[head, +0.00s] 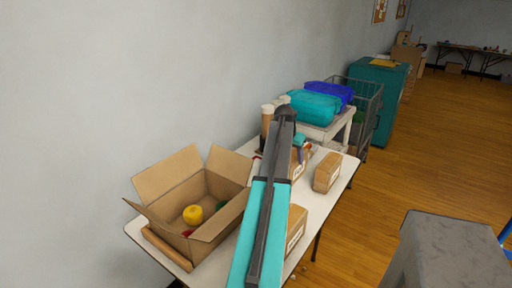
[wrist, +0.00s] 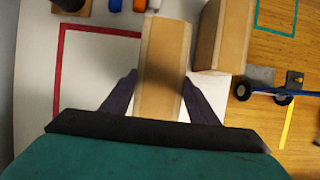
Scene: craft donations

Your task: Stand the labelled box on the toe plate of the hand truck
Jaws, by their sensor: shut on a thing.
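My gripper (wrist: 160,78) is shut on a brown cardboard box (wrist: 166,45), with one dark finger on each side of it. In the head view this box (head: 297,170) is partly hidden behind my arm, at the table; I cannot tell whether it is lifted. Any label on it is not readable. A blue frame (wrist: 262,90) with dark wheels, which looks like part of the hand truck, lies on the floor at the right of the wrist view. A blue bar (head: 504,236) shows at the right edge of the head view.
A second box (head: 327,172) stands close right of the held one, and a third (head: 296,228) is nearer on the white table (head: 340,184). An open carton (head: 225,222) holds coloured items. Teal and blue bins (head: 315,107) stand behind.

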